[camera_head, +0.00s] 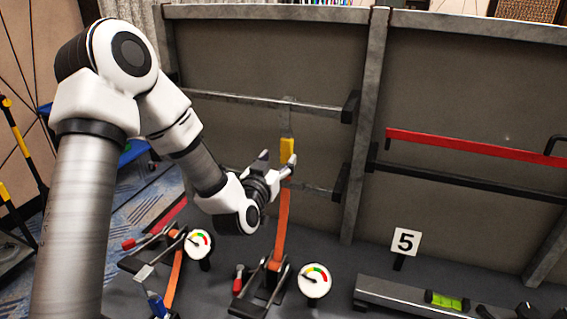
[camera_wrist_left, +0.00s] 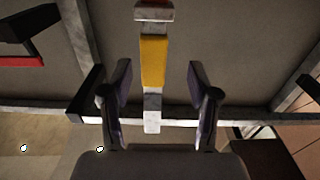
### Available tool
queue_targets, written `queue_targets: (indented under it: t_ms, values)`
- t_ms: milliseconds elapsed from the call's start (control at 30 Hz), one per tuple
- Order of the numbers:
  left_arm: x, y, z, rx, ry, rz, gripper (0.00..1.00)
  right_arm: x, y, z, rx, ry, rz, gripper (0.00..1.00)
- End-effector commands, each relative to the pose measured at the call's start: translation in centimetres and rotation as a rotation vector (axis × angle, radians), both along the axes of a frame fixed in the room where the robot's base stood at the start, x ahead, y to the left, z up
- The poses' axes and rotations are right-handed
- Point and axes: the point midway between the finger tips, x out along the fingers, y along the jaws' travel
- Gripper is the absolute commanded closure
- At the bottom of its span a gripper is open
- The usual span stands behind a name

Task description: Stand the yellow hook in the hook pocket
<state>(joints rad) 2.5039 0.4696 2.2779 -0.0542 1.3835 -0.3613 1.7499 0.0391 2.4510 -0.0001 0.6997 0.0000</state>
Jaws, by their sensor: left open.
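The yellow hook (camera_head: 287,149) is upright against the grey wall, with a metal upper end by the upper rail. Whether that end catches the rail is unclear. An orange strap (camera_head: 282,222) runs down from below it. In the left wrist view the yellow hook (camera_wrist_left: 153,60) appears between the fingers, with bare metal at both ends. My left gripper (camera_head: 277,163) is open at the hook's lower part, and gaps show on both sides in the wrist view. I cannot make out the hook pocket. My right gripper is not in view.
Metal rails (camera_head: 240,101) cross the wall, and a red bar (camera_head: 470,146) is at the right.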

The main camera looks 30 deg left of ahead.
Motion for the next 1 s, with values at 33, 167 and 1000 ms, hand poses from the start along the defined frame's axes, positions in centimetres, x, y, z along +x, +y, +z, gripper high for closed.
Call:
queue_targets:
  t_ms: [33,167,1000]
  values:
    - [0.9,0.2,0.3,0.005,0.001,-0.001,0.40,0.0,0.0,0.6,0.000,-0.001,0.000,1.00]
    - [2.9,0.7,0.2,0.003,0.002,-0.001,0.40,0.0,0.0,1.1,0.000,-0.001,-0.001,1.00]
    - [3.9,0.9,-0.1,0.000,0.003,-0.002,1.00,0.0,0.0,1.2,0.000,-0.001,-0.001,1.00]
